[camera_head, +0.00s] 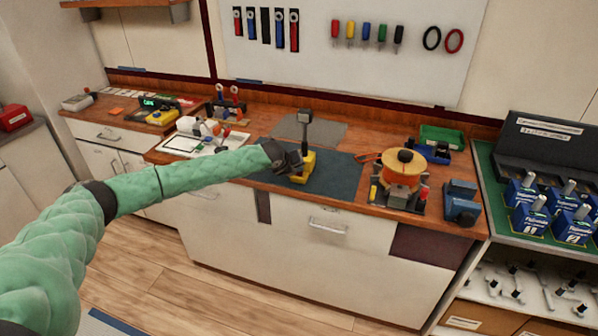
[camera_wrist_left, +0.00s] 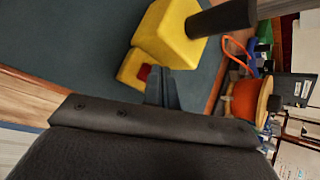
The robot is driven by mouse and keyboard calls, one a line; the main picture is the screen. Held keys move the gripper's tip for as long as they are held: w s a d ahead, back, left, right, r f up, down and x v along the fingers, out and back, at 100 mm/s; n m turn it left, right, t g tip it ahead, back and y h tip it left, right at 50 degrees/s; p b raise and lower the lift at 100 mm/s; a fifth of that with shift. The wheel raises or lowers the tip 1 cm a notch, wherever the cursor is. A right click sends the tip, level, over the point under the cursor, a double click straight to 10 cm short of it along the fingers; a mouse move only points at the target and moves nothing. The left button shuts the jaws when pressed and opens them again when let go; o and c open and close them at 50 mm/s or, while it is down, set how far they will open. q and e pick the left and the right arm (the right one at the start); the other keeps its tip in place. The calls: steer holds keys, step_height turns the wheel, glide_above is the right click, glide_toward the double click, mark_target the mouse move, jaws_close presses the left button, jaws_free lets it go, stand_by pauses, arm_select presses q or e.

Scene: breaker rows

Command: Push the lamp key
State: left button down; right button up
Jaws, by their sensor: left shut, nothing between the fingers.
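The lamp (camera_head: 306,166) has a yellow base and a black post with a dark square head, and stands upright on the dark mat (camera_head: 340,178). In the left wrist view its yellow base (camera_wrist_left: 172,32) fills the top middle. The red key (camera_wrist_left: 144,72) sits on a lower step of that base, partly hidden by my fingers. My left gripper (camera_head: 292,162) is shut and empty, right beside the base. Its fingertips (camera_wrist_left: 156,75) are at the red key; I cannot tell whether they touch it. My right gripper is not in view.
An orange spool on a stand (camera_head: 403,175) and a blue device (camera_head: 461,202) are to the right on the wooden bench. A white tray (camera_head: 206,142) with items lies left, partly behind my arm. A grey mat (camera_head: 312,131) lies behind the lamp.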

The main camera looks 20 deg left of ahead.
mark_target(298, 176)
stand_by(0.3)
arm_select(q)
steer(key=shift+r+p, duration=0.65)
steer(key=shift+r, duration=0.15)
steer(key=shift+r+p, duration=0.2)
steer(key=shift+p, duration=0.1)
step_height(298, 176, up, 6)
steer(key=p, duration=0.4)
steer(key=shift+f, duration=0.25)
steer(key=shift+f, duration=0.1)
